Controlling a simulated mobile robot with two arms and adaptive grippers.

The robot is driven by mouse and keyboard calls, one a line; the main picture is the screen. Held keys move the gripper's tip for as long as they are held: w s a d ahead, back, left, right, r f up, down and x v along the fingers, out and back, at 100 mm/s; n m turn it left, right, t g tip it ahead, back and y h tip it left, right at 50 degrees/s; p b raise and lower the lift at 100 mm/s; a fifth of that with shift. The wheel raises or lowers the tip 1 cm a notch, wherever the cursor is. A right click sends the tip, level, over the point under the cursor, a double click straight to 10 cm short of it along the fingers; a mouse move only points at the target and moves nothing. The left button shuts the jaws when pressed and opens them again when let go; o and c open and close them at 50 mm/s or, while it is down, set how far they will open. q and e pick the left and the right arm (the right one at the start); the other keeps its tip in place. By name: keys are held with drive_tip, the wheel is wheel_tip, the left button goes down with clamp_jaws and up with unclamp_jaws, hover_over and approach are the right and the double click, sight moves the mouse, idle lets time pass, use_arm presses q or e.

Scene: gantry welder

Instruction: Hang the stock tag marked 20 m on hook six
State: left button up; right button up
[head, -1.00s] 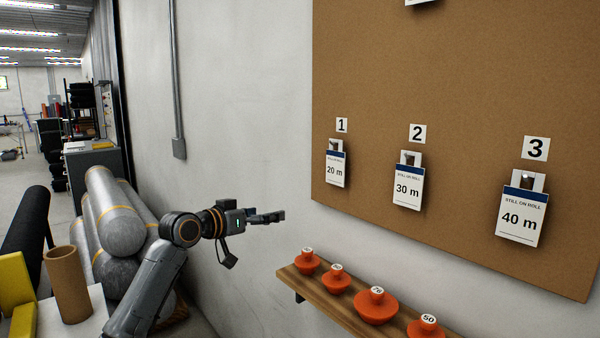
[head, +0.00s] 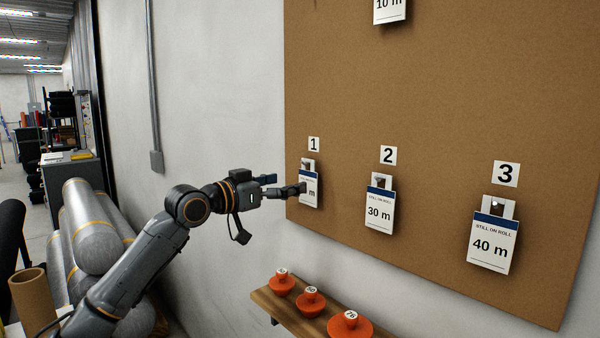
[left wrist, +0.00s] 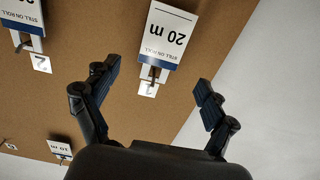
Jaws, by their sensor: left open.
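The 20 m tag (head: 312,194) is white with a blue band and hangs at the card marked 1 on the brown board. One finger of my left gripper (head: 288,184) covers part of it in the head view. In the left wrist view the tag (left wrist: 165,35) is upside down, ahead of the gripper (left wrist: 157,76) and between the lines of its spread fingers. The gripper is open, empty, and appears not to grip the tag. My right gripper is out of view.
A 30 m tag (head: 380,210) hangs at 2 and a 40 m tag (head: 494,240) at 3. A 10 m tag (head: 390,10) hangs higher up. A wooden shelf (head: 262,296) with orange knobbed pieces (head: 311,302) juts from the wall below. Silver rolls (head: 92,235) lie at left.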

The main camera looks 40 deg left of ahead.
sight(307, 173)
use_arm(q)
drive_tip(key=w+p, duration=0.1)
drive_tip(key=w, duration=0.2)
drive_tip(key=shift+d+r+p, duration=0.1)
drive_tip(key=shift+r+p, duration=0.2)
drive_tip(key=shift+p, duration=0.1)
drive_tip(key=shift+w+d+f+p, duration=0.15)
drive_tip(key=shift+w+p, duration=0.15)
drive_tip(key=shift+w, duration=0.25)
drive_tip(key=shift+w+a+f+p, duration=0.1)
drive_tip(key=shift+w+p, duration=0.15)
drive_tip(key=shift+w, duration=0.3)
drive_tip(key=c, duration=1.4)
drive_tip(key=shift+r+p, duration=0.6)
drive_tip(key=shift+r, duration=0.05)
drive_tip(key=shift+s+f, duration=0.1)
